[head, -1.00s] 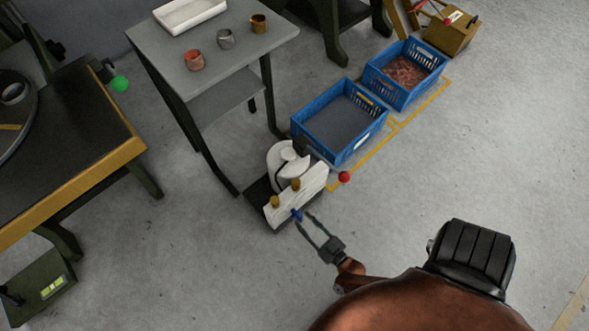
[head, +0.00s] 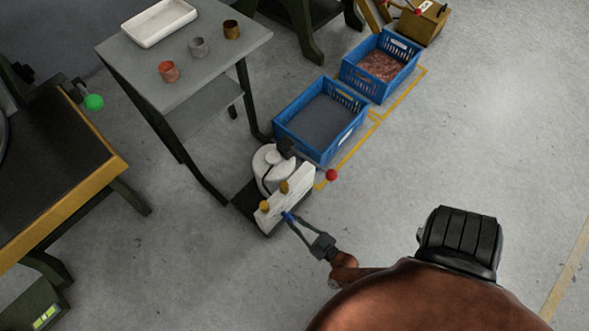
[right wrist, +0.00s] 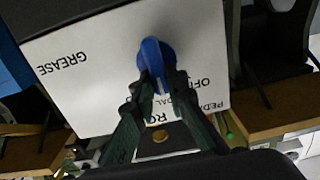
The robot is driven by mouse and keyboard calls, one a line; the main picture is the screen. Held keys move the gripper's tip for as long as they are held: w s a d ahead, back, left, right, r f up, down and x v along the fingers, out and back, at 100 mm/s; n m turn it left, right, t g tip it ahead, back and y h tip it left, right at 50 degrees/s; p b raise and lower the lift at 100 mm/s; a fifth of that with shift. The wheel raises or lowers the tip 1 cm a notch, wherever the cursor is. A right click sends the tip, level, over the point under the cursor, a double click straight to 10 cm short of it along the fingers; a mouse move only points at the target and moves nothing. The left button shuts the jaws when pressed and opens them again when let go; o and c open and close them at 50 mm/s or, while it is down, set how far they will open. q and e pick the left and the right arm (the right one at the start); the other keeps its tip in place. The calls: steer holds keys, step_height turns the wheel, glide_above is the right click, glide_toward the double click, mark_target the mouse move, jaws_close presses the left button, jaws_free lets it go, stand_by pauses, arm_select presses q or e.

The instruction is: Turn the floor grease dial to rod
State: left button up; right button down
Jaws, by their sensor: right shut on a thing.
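The grease dial (right wrist: 152,58) is a blue knob on the white front panel (right wrist: 90,65) of a small floor unit. In the right wrist view the panel reads GREASE at left, with OFF, PEDAL and a partly hidden word starting RO near the fingers. In the head view the dial (head: 286,215) is a small blue spot low on the panel (head: 290,200). My right gripper (right wrist: 158,85) is shut on the dial, a finger on each side; it also shows in the head view (head: 290,219). The dial's exact pointing is unclear. My left gripper is out of view.
A white drum-like part (head: 270,170) and a red ball (head: 331,175) are by the panel. Blue crates (head: 318,148) stand behind, a grey table (head: 200,70) with cups at back left. Open floor (head: 440,130) lies to the right.

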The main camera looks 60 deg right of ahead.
steer(key=shift+s+m, duration=0.1)
steer(key=shift+m, duration=0.3)
steer(key=m, duration=0.3)
steer(key=shift+s+d+f+m, duration=0.1)
steer(key=shift+d+m, duration=0.15)
steer(key=shift+m, duration=0.05)
steer(key=shift+s+d+f+m, duration=0.1)
steer(key=shift+d+m, duration=0.05)
steer(key=shift+m, duration=0.7)
steer(key=shift+d+f+m, duration=0.1)
steer(key=shift+m, duration=0.75)
steer(key=c, duration=1.9)
jaws_free()
steer(key=shift+r, duration=0.1)
steer(key=shift+c, duration=0.2)
step_height(320, 180, up, 10)
